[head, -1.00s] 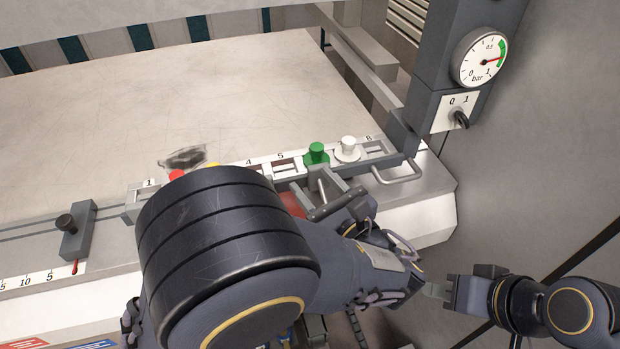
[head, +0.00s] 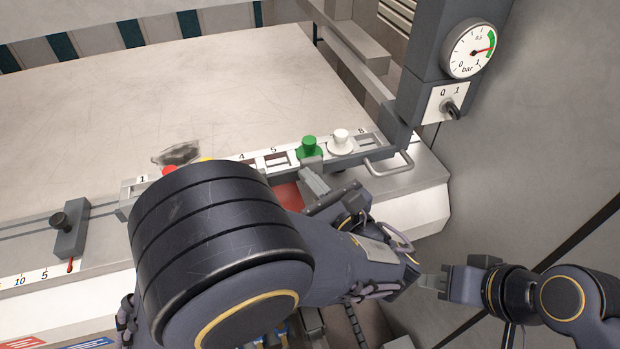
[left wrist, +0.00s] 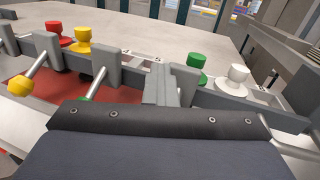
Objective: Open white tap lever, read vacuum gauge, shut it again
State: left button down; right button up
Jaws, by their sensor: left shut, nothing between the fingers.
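The white tap knob (head: 341,142) stands on the front rail, right of the green knob (head: 309,147); it also shows in the left wrist view (left wrist: 235,78). A silver rod (left wrist: 275,134) below the white knob is partly hidden by my gripper body. My left gripper (head: 313,180) is shut and empty, just in front of the rail below the green knob; its fingers (left wrist: 174,84) are together.
A rotary switch marked 0 and 1 (head: 450,107) sits below the gauge. A grey loop handle (head: 388,165) juts out right of the white knob. Red (left wrist: 59,34) and yellow (left wrist: 83,40) knobs stand further left. The large table top (head: 200,85) is mostly clear.

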dwell(0.8)
pick_arm(q)
jog(key=c, duration=1.1)
grip_release()
jog(key=shift+o, duration=0.2)
jog(key=shift+s+a+b+v, duration=0.1)
jog(key=shift+a+b+v, duration=0.1)
jog(key=shift+v, duration=0.7)
jog(key=shift+s+a+b+v, duration=0.15)
jog(key=shift+b+v, duration=0.05)
jog(key=shift+v, duration=0.65)
